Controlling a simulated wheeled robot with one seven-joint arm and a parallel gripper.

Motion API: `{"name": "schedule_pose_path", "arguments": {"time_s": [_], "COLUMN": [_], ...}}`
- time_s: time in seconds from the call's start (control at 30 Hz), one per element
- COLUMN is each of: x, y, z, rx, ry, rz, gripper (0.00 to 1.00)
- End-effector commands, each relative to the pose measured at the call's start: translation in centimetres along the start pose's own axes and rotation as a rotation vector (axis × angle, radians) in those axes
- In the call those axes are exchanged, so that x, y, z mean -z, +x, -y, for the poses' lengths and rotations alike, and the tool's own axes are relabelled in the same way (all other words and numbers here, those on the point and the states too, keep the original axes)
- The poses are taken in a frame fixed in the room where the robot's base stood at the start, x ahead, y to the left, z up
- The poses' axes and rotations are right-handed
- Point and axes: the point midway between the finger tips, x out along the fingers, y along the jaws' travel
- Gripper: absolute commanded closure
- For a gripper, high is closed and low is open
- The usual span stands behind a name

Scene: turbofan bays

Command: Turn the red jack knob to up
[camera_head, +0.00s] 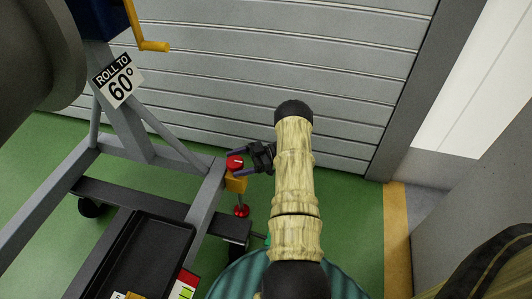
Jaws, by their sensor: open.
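The red jack knob (235,162) sits on top of a yellow jack block (236,183) at the corner of the grey stand frame. A pale mark shows on the knob, but it is too small to read its setting. Below the block, a red jack foot (241,211) shows near the floor. My gripper (246,162) is just right of the knob, with its dark fingers open around or beside it; I cannot tell whether they touch it. My arm hides part of the area to the right of the gripper.
The grey stand frame (134,133) carries a "ROLL TO 60°" sign (118,80) and a yellow crank handle (155,46). A black tray (150,250) lies at the lower left. A grey slatted wall (230,70) stands behind. Green floor is free right of my arm.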

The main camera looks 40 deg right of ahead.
Motion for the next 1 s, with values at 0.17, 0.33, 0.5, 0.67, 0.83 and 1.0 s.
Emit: {"name": "schedule_pose_path", "arguments": {"time_s": [0.17, 0.33, 0.5, 0.67, 0.83, 1.0], "x": [0.2, 0.1, 0.1, 0.0, -0.1, 0.0], "y": [-3.6, -6.7, -9.5, -11.7, -13.7, -14.7], "z": [0.0, 0.0, 0.1, 0.0, 0.0, 0.0], "rx": [-0.002, 0.0, 0.0, 0.0, 0.0, 0.0], "ry": [-0.001, -0.001, 0.0, -0.001, -0.002, -0.001], "rz": [0.002, 0.001, 0.002, 0.001, -0.003, -0.001], "gripper": [0.23, 0.23, 0.23, 0.23, 0.23, 0.23]}}
